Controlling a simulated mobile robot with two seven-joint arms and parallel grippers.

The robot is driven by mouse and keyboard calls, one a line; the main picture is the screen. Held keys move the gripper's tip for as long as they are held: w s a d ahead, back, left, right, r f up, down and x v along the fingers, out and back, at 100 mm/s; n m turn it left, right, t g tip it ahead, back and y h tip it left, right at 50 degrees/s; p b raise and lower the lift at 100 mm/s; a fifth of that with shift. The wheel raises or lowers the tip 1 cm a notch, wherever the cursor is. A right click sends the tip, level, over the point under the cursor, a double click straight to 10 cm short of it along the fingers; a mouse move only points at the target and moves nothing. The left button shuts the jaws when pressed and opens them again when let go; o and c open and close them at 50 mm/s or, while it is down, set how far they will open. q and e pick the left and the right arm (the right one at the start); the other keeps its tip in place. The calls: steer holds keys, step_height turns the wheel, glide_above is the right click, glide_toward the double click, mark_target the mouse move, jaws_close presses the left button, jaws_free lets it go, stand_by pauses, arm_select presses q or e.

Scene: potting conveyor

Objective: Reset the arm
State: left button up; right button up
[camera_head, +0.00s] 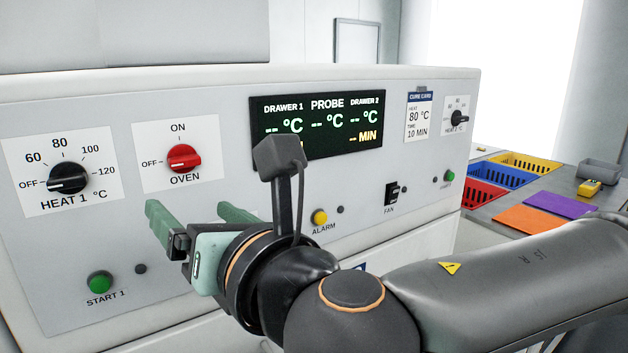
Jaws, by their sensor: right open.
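My right arm reaches in from the right side across the front of a white control panel (215,215). My right gripper (195,212) is open and empty, with its two green fingers apart, pointing toward the panel below the red oven knob (184,158). I cannot tell whether the fingertips touch the panel. The oven knob's pointer is toward OFF. The black HEAT 1 knob (68,178) is left of the gripper, also pointing toward OFF. The green START 1 button (100,284) is below and left of the gripper. My left gripper is not in view.
A dark display (316,125) shows dashes. A yellow alarm button (320,217) and a black fan switch (392,193) are right of my gripper. At the right, a bench holds blue (503,174), red and yellow bins, orange (537,217) and purple mats, and a grey tray (598,172).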

steer(key=w+d+f+m+g+y+p, duration=0.15)
steer(key=w+f+m, duration=0.25)
steer(key=m, duration=0.5)
steer(key=w+d+f+m+t+p, duration=0.1)
steer(key=w+d+f+m+p, duration=0.15)
steer(key=f+m, duration=0.45)
steer(key=w+d+f+m+h+p, duration=0.35)
steer(key=d+f+m, duration=0.45)
steer(key=f+m, duration=0.5)
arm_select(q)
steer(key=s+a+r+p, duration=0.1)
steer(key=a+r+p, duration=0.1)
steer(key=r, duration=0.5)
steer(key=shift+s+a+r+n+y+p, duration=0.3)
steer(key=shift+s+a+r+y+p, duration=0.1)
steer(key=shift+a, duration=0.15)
arm_select(e)
steer(key=s+d+f+m+g+h, duration=0.1)
steer(key=s+d+f+m+h, duration=0.2)
steer(key=s+d+f, duration=0.6)
steer(key=s+d+f+m+g+h, duration=0.1)
steer(key=s+d+f+m+h, duration=0.3)
steer(key=f, duration=1.1)
steer(key=s+d+m, duration=0.3)
steer(key=s+d, duration=0.3)
steer(key=s, duration=0.2)
steer(key=shift+f+h, duration=0.15)
steer(key=shift+h, duration=0.15)
steer(key=shift+g, duration=0.25)
